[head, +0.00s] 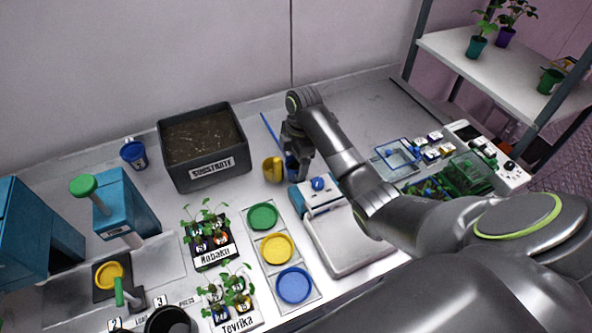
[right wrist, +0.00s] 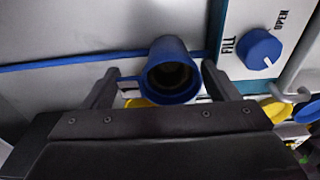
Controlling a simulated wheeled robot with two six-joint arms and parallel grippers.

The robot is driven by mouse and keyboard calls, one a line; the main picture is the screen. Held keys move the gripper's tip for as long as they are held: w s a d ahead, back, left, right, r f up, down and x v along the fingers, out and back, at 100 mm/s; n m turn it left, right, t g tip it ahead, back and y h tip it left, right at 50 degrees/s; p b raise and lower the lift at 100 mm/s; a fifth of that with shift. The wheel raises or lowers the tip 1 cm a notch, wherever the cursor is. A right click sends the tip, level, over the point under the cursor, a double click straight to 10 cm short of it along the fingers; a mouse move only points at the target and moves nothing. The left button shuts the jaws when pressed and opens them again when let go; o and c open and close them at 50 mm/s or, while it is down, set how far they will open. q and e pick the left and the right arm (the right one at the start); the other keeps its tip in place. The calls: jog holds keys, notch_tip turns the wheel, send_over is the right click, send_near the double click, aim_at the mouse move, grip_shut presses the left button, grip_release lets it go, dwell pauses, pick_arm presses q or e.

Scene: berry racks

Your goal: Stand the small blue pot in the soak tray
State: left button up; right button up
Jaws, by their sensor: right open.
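A small blue pot (right wrist: 168,50) with a dark inside stands between the two finger tips of my right gripper (right wrist: 160,70) in the right wrist view. The fingers are open, with a gap on each side of it. In the head view my right gripper (head: 293,158) points down at the blue pot (head: 291,169), which it partly hides. A white tray (head: 345,245) with a blue knob (head: 318,184) at its back, seemingly the soak tray, lies just in front and to the right. The knob, marked FILL and OPEN, also shows in the right wrist view (right wrist: 259,48). My left gripper is not in view.
A yellow pot (head: 271,170) stands close left of the blue pot. A substrate bin (head: 205,172) is behind left, and another blue pot (head: 134,154) is farther left. Coloured discs (head: 277,249) and seedling trays (head: 212,258) lie left of the white tray.

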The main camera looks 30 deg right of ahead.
jog(key=shift+a+f, duration=0.15)
jog(key=shift+f, duration=0.7)
jog(key=shift+c, duration=0.3)
